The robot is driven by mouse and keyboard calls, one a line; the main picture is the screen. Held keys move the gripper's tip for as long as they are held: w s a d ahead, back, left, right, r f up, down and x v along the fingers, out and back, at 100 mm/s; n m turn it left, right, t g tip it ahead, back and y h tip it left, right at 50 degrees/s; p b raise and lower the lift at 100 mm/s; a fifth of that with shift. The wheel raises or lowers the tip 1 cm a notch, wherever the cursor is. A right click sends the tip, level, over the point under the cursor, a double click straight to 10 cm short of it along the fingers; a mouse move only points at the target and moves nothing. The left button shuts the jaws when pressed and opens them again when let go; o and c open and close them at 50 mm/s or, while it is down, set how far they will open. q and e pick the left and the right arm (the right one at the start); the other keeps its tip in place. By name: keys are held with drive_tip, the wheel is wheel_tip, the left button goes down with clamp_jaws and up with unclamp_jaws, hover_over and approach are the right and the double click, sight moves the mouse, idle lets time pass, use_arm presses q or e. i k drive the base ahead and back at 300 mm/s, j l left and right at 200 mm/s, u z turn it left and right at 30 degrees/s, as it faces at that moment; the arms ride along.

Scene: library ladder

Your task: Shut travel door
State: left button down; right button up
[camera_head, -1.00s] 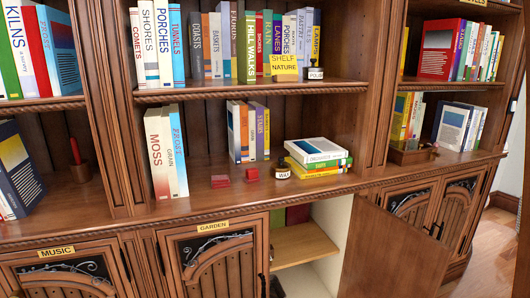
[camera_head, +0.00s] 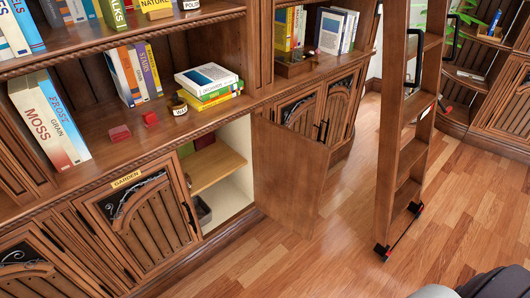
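A cupboard door (camera_head: 288,172) stands wide open into the room, at the right side of an open cupboard (camera_head: 228,150). Its plain brown face is toward me and I see no label on it, so I cannot confirm that it is the travel door. The cupboard has a light wooden shelf (camera_head: 213,171), with a dark grey bin (camera_head: 203,211) below. The closed door on the left carries a "GARDEN" label (camera_head: 126,179). Neither of my grippers is in view.
A wooden ladder (camera_head: 399,170) with black-and-red feet stands on the floor to the right of the open door. Bare wood floor (camera_head: 330,240) lies in front of the door. Books (camera_head: 207,80) and small items stand on the ledge above. Closed doors (camera_head: 338,95) are farther right.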

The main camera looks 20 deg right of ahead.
sight(290, 167)
drive_tip(key=l+u, duration=0.25)
drive_tip(key=u, duration=0.15)
drive_tip(key=l+u, duration=0.2)
drive_tip(key=u, duration=0.2)
drive_tip(key=k+l+u, duration=0.15)
drive_tip(key=l, duration=0.3)
drive_tip(key=k+l+u, duration=0.15)
drive_tip(key=l, duration=0.25)
drive_tip(key=k+l+u, duration=0.1)
drive_tip(key=l, duration=0.35)
drive_tip(key=k+l+u, duration=0.15)
drive_tip(key=l, duration=0.25)
drive_tip(key=k+l+u, duration=0.15)
drive_tip(key=l, duration=0.2)
drive_tip(key=k+l, duration=0.25)
drive_tip(key=l, duration=0.15)
drive_tip(key=k+l, duration=0.2)
drive_tip(key=l, duration=0.25)
drive_tip(key=k+l, duration=0.25)
drive_tip(key=l, duration=0.15)
drive_tip(key=k+l, duration=0.2)
drive_tip(key=l, duration=0.25)
drive_tip(key=k+l+u, duration=0.1)
drive_tip(key=k+l, duration=0.15)
drive_tip(key=l, duration=0.15)
drive_tip(key=k+l, duration=0.2)
drive_tip(key=l, duration=0.2)
